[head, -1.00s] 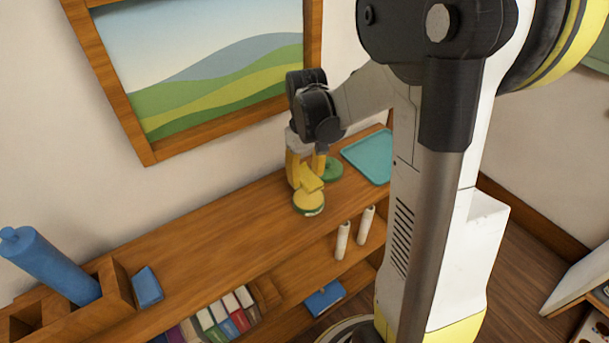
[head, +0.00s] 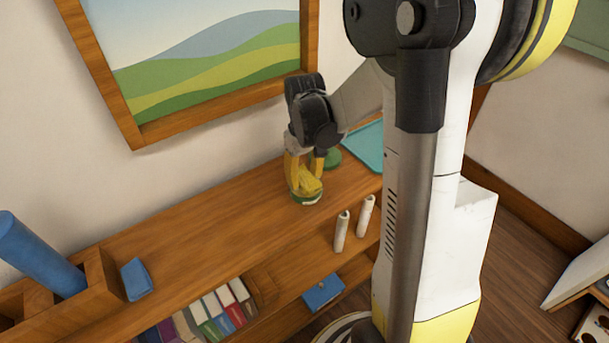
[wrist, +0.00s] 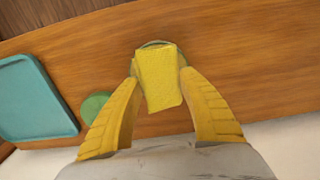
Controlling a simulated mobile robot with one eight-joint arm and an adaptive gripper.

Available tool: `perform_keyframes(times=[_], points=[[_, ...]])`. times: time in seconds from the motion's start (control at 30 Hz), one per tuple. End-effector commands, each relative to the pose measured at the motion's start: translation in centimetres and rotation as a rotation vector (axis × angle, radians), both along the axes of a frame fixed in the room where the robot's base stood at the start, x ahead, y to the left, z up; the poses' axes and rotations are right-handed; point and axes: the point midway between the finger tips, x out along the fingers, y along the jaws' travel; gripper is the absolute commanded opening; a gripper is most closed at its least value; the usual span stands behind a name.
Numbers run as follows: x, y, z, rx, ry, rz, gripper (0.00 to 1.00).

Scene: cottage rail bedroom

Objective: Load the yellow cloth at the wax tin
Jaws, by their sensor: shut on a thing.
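The yellow cloth (head: 310,182) is a folded yellow block held between the fingers of my gripper (head: 304,176). In the wrist view the cloth (wrist: 159,78) sits between the two yellow fingers of my gripper (wrist: 159,95). The wax tin (head: 308,200) is a low round tin with a green side on the shelf top, directly under the cloth. In the wrist view only a thin part of the tin's rim (wrist: 153,43) shows past the cloth. I cannot tell whether the cloth touches the tin.
A green round object (head: 332,158) and a teal tray (head: 366,146) lie beyond the tin. Two white cylinders (head: 342,231) stand on the shelf below. A blue block (head: 136,280) and a wooden box (head: 100,275) are at the left. The shelf top between is clear.

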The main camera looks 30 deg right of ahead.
Motion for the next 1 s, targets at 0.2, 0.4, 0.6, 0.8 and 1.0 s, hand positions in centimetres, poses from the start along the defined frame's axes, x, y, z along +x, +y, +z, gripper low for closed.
perform_keyframes(times=[0.2,0.4,0.6,0.8,1.0], points=[[0.01,0.0,0.06,0.0,0.0,0.0,0.23],[0.01,0.0,0.06,0.0,0.0,0.0,0.23],[0.01,0.0,-0.03,0.0,0.0,0.0,0.23],[0.01,0.0,-0.28,0.0,0.0,0.0,0.23],[0.01,0.0,-0.52,0.0,0.0,0.0,0.23]])
